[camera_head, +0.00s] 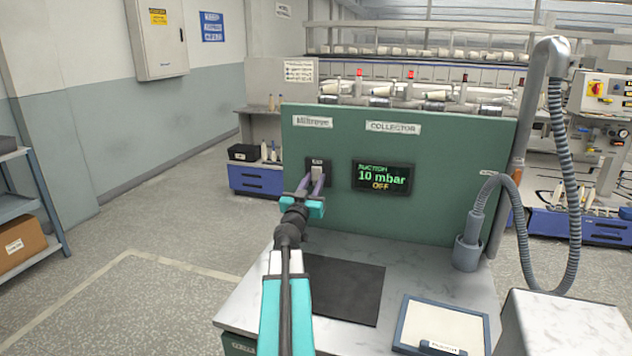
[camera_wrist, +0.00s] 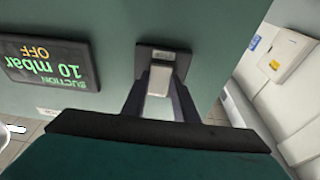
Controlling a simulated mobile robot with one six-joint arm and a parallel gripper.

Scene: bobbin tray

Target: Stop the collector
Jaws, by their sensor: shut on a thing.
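The collector is a green panel (camera_head: 450,215) with a "COLLECTOR" label. A small dark switch plate (camera_head: 319,168) with a light rocker or lever sits on its left part; it also shows in the wrist view (camera_wrist: 143,53). My gripper (camera_head: 317,184) is at this switch, its two fingers shut around the light lever (camera_wrist: 158,79). The display (camera_head: 382,177) to the right reads "SUCTION 10 mbar OFF"; it shows upside down in the wrist view (camera_wrist: 47,60). The fingers partly hide the switch in the head view.
Below the panel is a marble-look bench with a dark mat (camera_head: 347,289) and a blue-rimmed tray (camera_head: 443,328) at front right. A grey hose (camera_head: 562,150) hangs on the right. A shelf (camera_head: 25,200) stands at far left; the floor between is clear.

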